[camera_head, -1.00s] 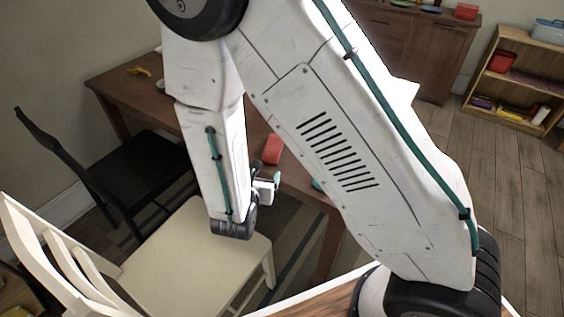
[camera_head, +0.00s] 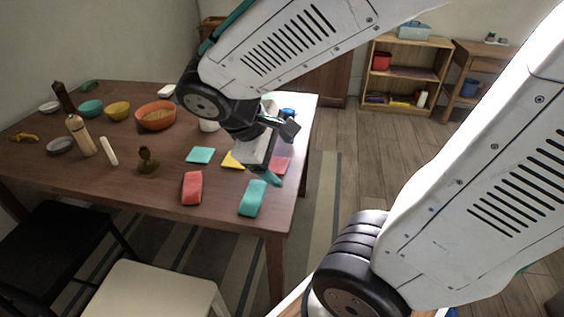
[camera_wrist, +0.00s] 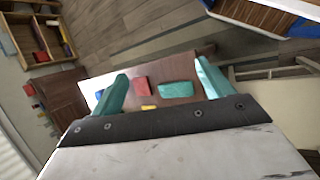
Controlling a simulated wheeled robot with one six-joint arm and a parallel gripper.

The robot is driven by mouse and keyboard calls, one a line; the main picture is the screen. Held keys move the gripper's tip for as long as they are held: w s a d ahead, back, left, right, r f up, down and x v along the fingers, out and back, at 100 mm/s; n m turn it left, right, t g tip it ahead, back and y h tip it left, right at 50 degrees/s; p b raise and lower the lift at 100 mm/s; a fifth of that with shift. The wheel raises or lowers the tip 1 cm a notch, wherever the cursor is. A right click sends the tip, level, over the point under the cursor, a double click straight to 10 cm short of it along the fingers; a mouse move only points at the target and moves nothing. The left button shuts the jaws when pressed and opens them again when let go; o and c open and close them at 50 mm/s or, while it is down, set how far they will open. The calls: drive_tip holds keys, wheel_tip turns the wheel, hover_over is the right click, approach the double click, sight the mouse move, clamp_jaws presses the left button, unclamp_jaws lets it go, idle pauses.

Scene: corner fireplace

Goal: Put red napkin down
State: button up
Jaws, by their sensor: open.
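A red folded napkin (camera_head: 192,188) lies on the brown table (camera_head: 150,195) near its front edge in the head view. A second, flatter red piece (camera_head: 281,165) lies near the right edge, partly hidden by my gripper (camera_head: 281,152). My gripper is open, above the right end of the table. In the wrist view its two teal fingers (camera_wrist: 160,88) are spread with nothing held between them. A red piece (camera_wrist: 140,83) shows on the table beyond the fingers; I cannot tell which of the two it is.
A teal folded napkin (camera_head: 253,198), a teal square (camera_head: 201,155) and a yellow piece (camera_head: 232,160) lie near the red ones. An orange bowl (camera_head: 156,116), a pepper mill (camera_head: 80,136) and other bowls stand farther left. A white chair (camera_head: 155,292) and a black chair (camera_head: 62,245) stand in front.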

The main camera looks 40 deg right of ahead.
drive_tip(key=s+a+r+m+t+y, duration=0.2)
drive_tip(key=s+a+r+m+y, duration=0.3)
drive_tip(key=s+y, duration=0.1)
drive_tip(key=shift+s, duration=0.25)
